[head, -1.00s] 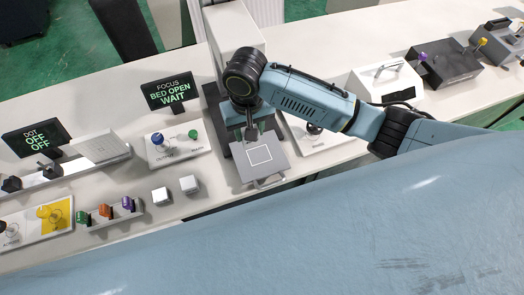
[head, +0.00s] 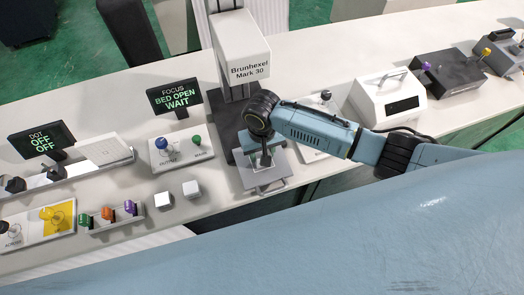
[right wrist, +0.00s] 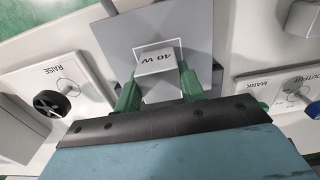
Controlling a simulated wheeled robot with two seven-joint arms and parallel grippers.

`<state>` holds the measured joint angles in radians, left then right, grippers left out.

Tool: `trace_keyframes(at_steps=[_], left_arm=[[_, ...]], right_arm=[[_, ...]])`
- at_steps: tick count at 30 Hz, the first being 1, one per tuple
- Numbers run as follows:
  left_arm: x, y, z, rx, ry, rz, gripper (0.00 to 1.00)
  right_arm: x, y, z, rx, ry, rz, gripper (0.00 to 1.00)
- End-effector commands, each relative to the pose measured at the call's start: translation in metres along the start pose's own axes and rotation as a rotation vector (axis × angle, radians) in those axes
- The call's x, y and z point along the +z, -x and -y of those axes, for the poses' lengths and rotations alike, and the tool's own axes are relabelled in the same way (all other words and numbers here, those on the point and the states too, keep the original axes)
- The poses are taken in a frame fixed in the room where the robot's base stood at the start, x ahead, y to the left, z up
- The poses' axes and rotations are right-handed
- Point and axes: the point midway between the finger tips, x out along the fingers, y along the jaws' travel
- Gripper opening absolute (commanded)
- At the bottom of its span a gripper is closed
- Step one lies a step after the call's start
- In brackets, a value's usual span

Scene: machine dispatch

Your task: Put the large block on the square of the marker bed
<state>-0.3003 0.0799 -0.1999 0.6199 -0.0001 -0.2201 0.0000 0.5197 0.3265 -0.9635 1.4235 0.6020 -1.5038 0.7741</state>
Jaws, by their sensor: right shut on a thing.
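In the head view my right gripper (head: 262,160) points down over the marker bed (head: 267,181) and hides the square and block. My left gripper is not in view.
Two white blocks, one on the left (head: 163,198) and one on the right (head: 191,189), stand on the table. The Brunhexel Mark 30 machine (head: 243,50) rises behind the bed. A button panel (head: 180,150) is left of it. The display (head: 174,96) reads BED OPEN WAIT.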

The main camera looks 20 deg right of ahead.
Motion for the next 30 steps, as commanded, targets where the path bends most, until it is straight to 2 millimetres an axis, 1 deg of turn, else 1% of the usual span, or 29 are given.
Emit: trace_keyframes(at_steps=[3,7,8,12,20,23,26,30], left_arm=[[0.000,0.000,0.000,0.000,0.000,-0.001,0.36],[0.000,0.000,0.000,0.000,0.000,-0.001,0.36],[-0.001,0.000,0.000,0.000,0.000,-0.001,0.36],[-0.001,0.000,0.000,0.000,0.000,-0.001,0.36],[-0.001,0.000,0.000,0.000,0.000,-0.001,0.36],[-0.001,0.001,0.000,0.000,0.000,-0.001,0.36],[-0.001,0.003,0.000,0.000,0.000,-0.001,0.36],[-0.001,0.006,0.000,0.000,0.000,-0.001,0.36]], right_arm=[[-0.001,0.001,0.000,-0.001,0.000,-0.001,0.09],[-0.001,-0.003,0.000,-0.001,-0.001,-0.001,0.09],[0.000,-0.003,0.000,0.000,-0.001,0.000,0.44],[0.000,-0.002,0.000,0.000,-0.001,0.000,0.62],[0.000,-0.002,0.000,0.000,-0.001,0.000,0.62],[0.000,0.003,0.000,-0.001,0.000,-0.001,0.62],[-0.001,0.016,0.000,-0.003,-0.001,-0.002,0.62],[-0.001,0.046,0.000,-0.003,0.000,-0.003,0.62]])
